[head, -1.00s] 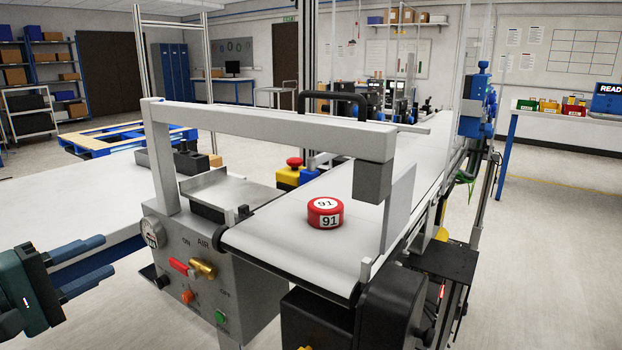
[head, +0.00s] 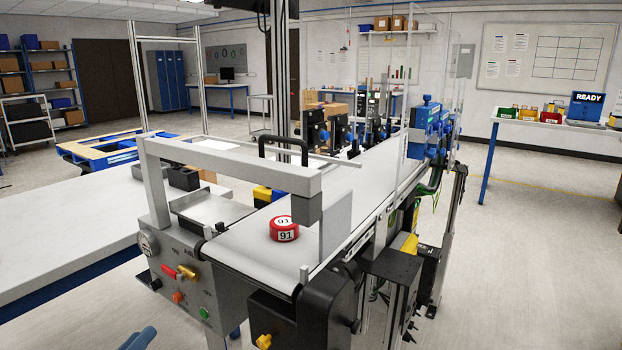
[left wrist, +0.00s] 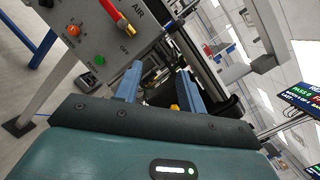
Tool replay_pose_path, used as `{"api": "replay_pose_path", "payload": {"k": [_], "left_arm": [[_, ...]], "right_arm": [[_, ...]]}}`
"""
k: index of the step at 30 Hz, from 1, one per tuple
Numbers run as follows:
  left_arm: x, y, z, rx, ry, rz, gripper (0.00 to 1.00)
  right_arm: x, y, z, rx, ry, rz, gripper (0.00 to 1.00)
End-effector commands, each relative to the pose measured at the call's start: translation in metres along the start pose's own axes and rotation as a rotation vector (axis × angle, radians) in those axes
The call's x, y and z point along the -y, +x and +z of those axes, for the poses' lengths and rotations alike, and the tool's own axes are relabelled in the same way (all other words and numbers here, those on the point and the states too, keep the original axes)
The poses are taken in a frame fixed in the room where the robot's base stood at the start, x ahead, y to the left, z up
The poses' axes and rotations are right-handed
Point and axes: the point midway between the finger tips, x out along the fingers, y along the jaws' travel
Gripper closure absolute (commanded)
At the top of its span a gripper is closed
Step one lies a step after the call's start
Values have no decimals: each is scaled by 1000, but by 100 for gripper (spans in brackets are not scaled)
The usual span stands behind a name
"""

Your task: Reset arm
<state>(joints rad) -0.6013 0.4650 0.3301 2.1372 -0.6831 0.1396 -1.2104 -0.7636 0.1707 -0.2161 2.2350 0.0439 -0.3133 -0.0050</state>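My left gripper (left wrist: 159,74) shows in the left wrist view with its two blue fingers apart and nothing between them. The grey control panel (left wrist: 95,28) with its red lever and green button is just beyond it. In the head view only the tip of the left gripper (head: 140,339) shows at the bottom edge, in front of the conveyor's control box (head: 178,284) and apart from it. My right gripper is in neither view.
A red puck marked 91 (head: 284,231) sits on the white belt (head: 258,258) under a grey gantry frame (head: 235,172). A pale table (head: 60,240) stands at the left. Open floor (head: 530,260) lies at the right.

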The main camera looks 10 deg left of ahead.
Motion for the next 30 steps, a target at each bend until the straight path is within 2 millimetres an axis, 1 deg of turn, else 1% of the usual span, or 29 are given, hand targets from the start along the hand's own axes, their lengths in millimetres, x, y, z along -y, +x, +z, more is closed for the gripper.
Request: {"api": "replay_pose_path", "payload": {"k": [1,2,3,5,6,8,9,12,15,18,22,30], "left_arm": [[6,-3,-12,-8,-269,65,60],[6,-6,-25,-10,-430,106,60],[7,-10,-43,-11,-642,164,60],[12,-17,-72,-10,-958,259,60],[18,-23,-93,-5,-1165,330,60],[31,-33,-126,5,-1458,442,60],[42,-40,-146,16,-1637,517,60],[68,-56,-188,46,-1978,686,60],[89,-69,-215,75,-2189,814,60],[101,-76,-230,93,-2297,887,60],[106,-78,-236,101,-2341,917,60],[105,-78,-236,100,-2337,912,60]], "right_arm": [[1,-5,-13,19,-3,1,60],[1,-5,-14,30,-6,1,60],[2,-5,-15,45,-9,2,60],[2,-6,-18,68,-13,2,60],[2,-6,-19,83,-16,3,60],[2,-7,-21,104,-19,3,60],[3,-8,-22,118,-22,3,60],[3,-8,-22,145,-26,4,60],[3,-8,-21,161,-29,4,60],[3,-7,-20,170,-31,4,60],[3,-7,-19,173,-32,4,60],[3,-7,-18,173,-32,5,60]]}}
